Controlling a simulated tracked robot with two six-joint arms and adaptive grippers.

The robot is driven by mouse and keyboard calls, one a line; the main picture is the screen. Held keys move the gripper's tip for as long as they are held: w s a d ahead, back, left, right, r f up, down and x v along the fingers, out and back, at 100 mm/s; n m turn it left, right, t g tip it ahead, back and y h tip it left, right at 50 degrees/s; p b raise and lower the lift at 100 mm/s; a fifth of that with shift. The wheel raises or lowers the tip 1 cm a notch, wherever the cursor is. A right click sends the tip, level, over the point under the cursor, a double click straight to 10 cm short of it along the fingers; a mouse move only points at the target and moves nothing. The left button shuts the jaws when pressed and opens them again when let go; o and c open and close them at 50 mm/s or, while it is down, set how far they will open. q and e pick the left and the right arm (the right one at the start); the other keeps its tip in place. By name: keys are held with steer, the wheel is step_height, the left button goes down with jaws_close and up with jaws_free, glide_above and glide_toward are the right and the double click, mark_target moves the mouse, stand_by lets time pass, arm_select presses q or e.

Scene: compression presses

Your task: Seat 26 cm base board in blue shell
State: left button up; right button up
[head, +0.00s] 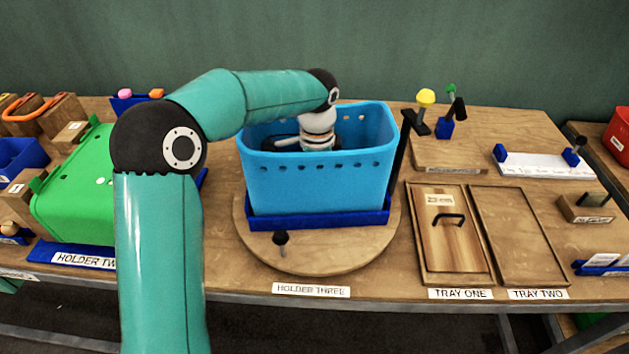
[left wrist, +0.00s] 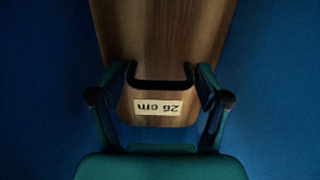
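The blue shell (head: 318,185) stands upright in a dark blue holder on a round wooden plate marked HOLDER THREE. My left arm reaches over from the left, and its gripper is down inside the shell, mostly hidden by the front wall in the head view. In the left wrist view, the wooden 26 cm base board (left wrist: 160,40) shows with its label and black handle. My left gripper (left wrist: 160,85) has a finger against each end of that handle. Blue surface surrounds the board; whether it touches the shell floor cannot be told. My right gripper is not in view.
A green shell (head: 75,195) stands at the left in HOLDER TWO. At the right, TRAY ONE (head: 418,245) holds another handled board (head: 455,255), and TRAY TWO (head: 515,235) looks empty. A black lever (head: 400,150) rises beside the blue shell's right side.

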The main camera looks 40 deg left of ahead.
arm_select(q)
steer(key=shift+o, duration=1.3)
step_height(320, 180, up, 12)
steer(key=p, duration=0.1)
steer(key=shift+r, duration=0.15)
